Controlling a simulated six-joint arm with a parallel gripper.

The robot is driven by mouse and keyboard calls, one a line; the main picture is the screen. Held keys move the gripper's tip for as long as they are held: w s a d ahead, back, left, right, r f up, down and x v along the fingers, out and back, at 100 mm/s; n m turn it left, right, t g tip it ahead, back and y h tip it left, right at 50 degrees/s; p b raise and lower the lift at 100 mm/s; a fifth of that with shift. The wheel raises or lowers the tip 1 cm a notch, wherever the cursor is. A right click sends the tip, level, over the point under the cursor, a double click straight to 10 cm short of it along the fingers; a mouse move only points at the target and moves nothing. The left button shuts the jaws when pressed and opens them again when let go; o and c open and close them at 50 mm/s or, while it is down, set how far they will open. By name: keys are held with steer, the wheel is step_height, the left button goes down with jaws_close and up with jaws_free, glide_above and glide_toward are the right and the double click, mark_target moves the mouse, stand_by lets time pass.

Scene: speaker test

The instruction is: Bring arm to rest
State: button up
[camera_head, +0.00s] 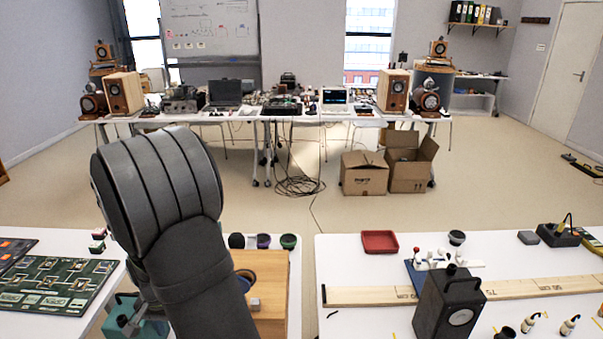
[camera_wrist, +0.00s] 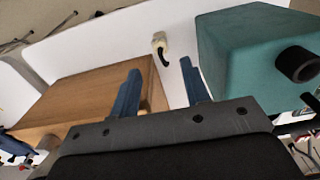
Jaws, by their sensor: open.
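My gripper (camera_wrist: 160,66) shows in the wrist view with two blue fingers spread apart and nothing between them. A wooden box (camera_wrist: 90,92) lies beyond the left finger, and a teal box (camera_wrist: 245,60) with a dark round knob is beyond the right finger. A small cream-coloured piece (camera_wrist: 160,42) is on the white surface beyond the gap. In the head view, my grey arm fills the left-centre foreground and hides most of the gripper. The wooden box (camera_head: 272,318) and part of the teal box (camera_head: 152,327) show on either side of the arm.
A green circuit board (camera_head: 58,282) lies on the left white table. The right white table holds a red tray (camera_head: 380,241), a black speaker box (camera_head: 447,305) and a long wooden ruler (camera_head: 375,295). A gap separates the tables. Cardboard boxes (camera_head: 363,176) stand on the floor behind.

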step_height(320, 180, down, 10)
steer(key=shift+r, duration=0.1)
step_height(320, 180, up, 22)
steer(key=w+d+m, duration=0.5)
steer(key=w+d, duration=1.5)
steer(key=d, duration=0.2)
steer(key=shift+w+d+r+m, duration=0.3)
steer(key=shift+w+d+r, duration=0.05)
steer(key=shift+d, duration=0.05)
